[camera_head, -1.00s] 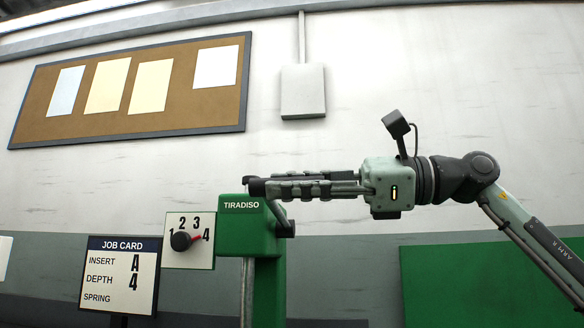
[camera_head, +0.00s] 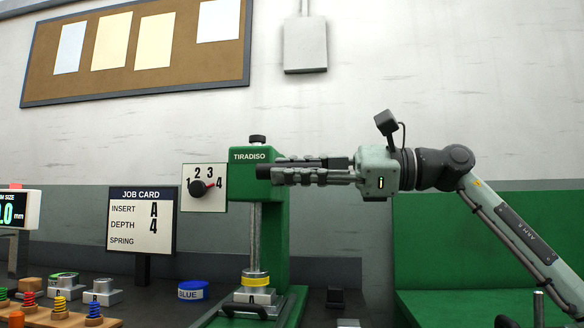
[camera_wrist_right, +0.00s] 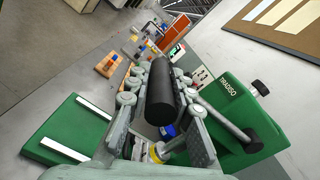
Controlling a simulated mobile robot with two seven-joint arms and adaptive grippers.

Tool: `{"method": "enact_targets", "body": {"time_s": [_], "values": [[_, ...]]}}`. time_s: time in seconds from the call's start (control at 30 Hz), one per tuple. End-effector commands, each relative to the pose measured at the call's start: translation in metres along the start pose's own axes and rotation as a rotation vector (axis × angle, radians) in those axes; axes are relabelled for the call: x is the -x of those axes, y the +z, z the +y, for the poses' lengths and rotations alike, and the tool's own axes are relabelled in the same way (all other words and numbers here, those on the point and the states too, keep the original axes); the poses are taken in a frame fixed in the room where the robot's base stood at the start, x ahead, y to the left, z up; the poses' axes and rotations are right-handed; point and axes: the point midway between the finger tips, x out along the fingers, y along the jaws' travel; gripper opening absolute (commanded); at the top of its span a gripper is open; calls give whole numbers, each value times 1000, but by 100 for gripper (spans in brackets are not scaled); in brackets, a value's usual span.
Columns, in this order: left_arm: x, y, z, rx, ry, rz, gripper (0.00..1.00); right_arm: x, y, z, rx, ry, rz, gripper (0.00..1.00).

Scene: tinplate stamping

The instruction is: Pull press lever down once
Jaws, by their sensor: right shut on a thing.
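The green press (camera_head: 245,180), marked TIRADISO, stands at the middle of the head view. Its lever has a black cylindrical handle (camera_wrist_right: 160,95) and a grey rod (camera_wrist_right: 222,118) running to a pivot on the press head. My right gripper (camera_head: 280,172) reaches in from the right and is shut on the handle, whose dark end (camera_head: 263,172) sticks out past the fingertips. The gripper is level with the lower part of the press head. Below, a yellow-ringed die (camera_head: 256,280) sits under the press column. My left gripper is not in view.
A numbered dial (camera_head: 203,188) has its red pointer towards 4. A job card (camera_head: 141,219) reads insert A, depth 4. A blue tin (camera_head: 193,290) and a wooden rack of coloured springs (camera_head: 65,319) are at lower left. A green panel (camera_head: 480,240) is behind my arm.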

Motion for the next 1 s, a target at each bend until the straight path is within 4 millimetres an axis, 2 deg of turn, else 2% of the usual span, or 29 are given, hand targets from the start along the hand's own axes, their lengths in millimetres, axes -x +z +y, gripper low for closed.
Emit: {"method": "enact_targets", "body": {"time_s": [0.03, 0.1, 0.13, 0.3, 0.67, 0.77, 1.0], "values": [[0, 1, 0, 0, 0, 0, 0, -3, -9, 7, -9, 21, 14, 0], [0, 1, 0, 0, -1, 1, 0, -3, -9, 7, -9, 21, 14, 0], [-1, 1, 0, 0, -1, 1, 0, -3, -10, 7, -10, 21, 15, 23], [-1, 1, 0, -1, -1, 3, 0, -3, -9, 7, -9, 20, 15, 43], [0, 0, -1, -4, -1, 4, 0, 4, -6, 3, -5, 11, 11, 43], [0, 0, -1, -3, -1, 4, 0, 17, -6, 2, -6, 8, 12, 43], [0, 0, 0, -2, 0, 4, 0, 68, -6, 2, -6, 9, 13, 43]]}}
